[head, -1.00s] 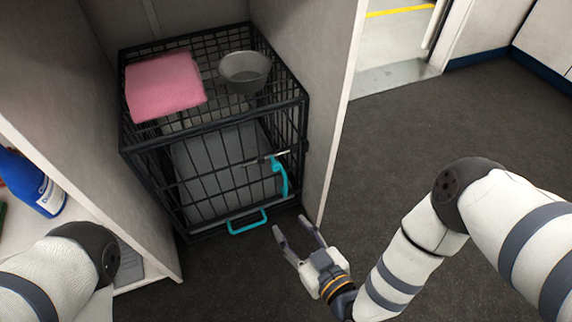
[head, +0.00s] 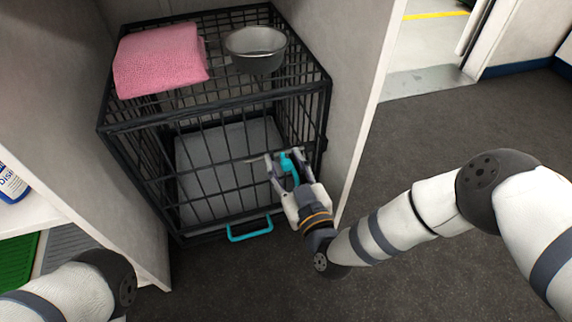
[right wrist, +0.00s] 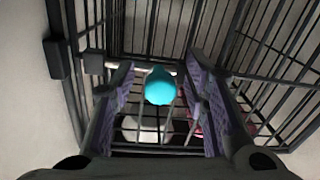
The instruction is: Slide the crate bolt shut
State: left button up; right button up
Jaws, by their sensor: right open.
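The black wire crate (head: 115,128) stands in a cubby with its door side facing me. The crate bolt (head: 287,160) has a turquoise handle and a grey rod on the right side of the front. My right gripper (head: 284,164) is open at the bolt, with a finger on either side of the turquoise handle. In the right wrist view the handle's rounded end (right wrist: 160,86) shows between the two fingers, with gaps on both sides. My left gripper is out of view; only part of my left arm shows.
A folded pink towel (head: 160,58) and a grey metal bowl (head: 255,48) rest on the crate's top. A turquoise carry handle (head: 250,229) is low on the front. The cubby's right wall (head: 358,110) stands close beside the crate. Dark floor is open to the right.

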grip_shut()
jog(key=shift+w+d+p, duration=0.2)
jog(key=shift+w+d, duration=0.1)
jog(key=shift+d, duration=0.65)
jog(key=shift+w+d+p, duration=0.2)
jog(key=shift+w+d, duration=0.1)
jog(key=shift+d, duration=0.6)
grip_release()
jog(key=shift+d, duration=0.1)
jog(key=shift+s, duration=0.15)
jog(key=v, duration=1.1)
jog(key=shift+s+d, duration=0.2)
jog(key=shift+s, duration=0.1)
